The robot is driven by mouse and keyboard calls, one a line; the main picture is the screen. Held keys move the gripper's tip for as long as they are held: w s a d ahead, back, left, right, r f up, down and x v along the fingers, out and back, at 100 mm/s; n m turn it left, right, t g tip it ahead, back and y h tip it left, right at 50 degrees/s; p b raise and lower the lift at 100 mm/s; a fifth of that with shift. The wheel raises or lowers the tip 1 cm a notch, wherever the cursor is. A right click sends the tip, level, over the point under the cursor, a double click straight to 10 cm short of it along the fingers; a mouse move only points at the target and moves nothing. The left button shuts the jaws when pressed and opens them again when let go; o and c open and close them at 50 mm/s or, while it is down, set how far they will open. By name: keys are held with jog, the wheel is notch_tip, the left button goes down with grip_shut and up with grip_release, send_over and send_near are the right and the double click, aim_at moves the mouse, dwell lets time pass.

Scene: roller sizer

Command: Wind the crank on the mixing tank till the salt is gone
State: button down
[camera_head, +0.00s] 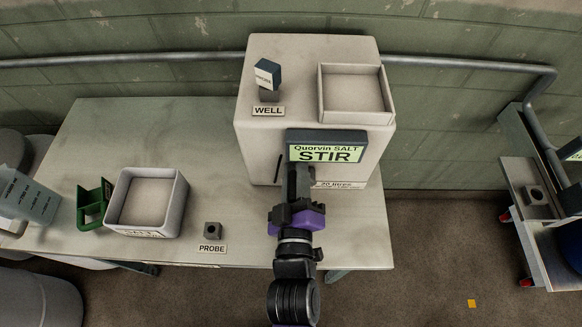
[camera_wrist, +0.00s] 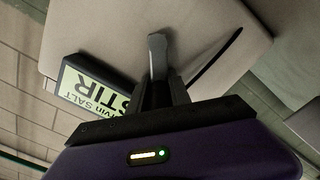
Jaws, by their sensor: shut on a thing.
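The mixing tank (camera_head: 350,52) is a pale box standing on the table. Its display (camera_head: 327,147) reads "Quorvin SALT STIR" and also shows tilted in the wrist view (camera_wrist: 95,88). My gripper (camera_head: 300,180) is at the tank's front, just below the display, and hides most of the crank in the head view. In the wrist view my gripper (camera_wrist: 161,84) is shut on the grey crank (camera_wrist: 158,52), whose bar sticks out beyond the fingers. The tank's inside is hidden, so I cannot see any salt in it.
A dark probe (camera_head: 266,76) stands in the well on the tank, beside an open square tray (camera_head: 355,108). On the table are a salt bin (camera_head: 180,205), a green scoop (camera_head: 92,205), a clear jug (camera_head: 30,200) and an empty probe holder (camera_head: 212,231). A cart stands right.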

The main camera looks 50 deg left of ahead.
jog(key=m+p, duration=0.1)
jog(key=m, duration=0.1)
jog(key=w+d+r+m+p, duration=0.1)
jog(key=shift+w+d+r+m, duration=0.1)
jog(key=shift+w+r+m, duration=0.1)
jog(key=shift+m, duration=0.2)
jog(key=shift+w+d+f+m+p, duration=0.1)
jog(key=shift+w+d+m+p, duration=0.15)
jog(key=shift+m+p, duration=0.35)
jog(key=shift+w+f, duration=0.1)
jog(key=c, duration=1.2)
grip_release()
jog(key=shift+s+d+f, duration=0.1)
jog(key=shift+s, duration=0.2)
jog(key=b+v, duration=0.1)
jog(key=v, duration=0.6)
jog(key=shift+d, duration=0.15)
jog(key=shift+s+d, duration=0.1)
jog(key=shift+s, duration=0.05)
